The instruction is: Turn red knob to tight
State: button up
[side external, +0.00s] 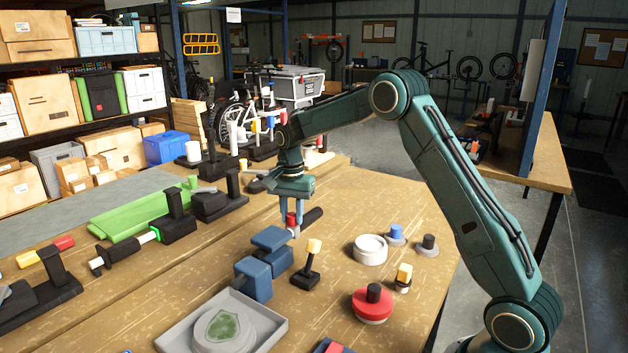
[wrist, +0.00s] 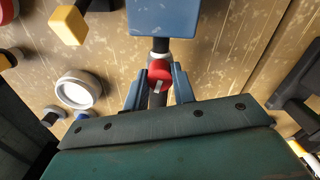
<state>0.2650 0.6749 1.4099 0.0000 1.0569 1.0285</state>
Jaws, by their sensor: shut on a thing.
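The red knob (side external: 291,219) sits under my gripper at the middle of the wooden table. In the wrist view the fingers (wrist: 159,88) are shut on the red knob. The knob is on a dark rod-like part (side external: 312,216) with a pale collar. I cannot read any tight marking.
Blue blocks (side external: 262,258) stand just in front of the knob. A black stand with a yellow top (side external: 312,250), a white round dish (side external: 370,249) and a red disc with a black knob (side external: 373,302) are to the right. A grey tray (side external: 270,338) lies in front.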

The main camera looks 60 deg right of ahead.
aim_at(292, 215)
dwell(0.3)
jog(key=o, duration=1)
jog(key=shift+r, duration=0.1)
notch_tip(292, 215, up, 14)
dwell(0.3)
dwell(0.4)
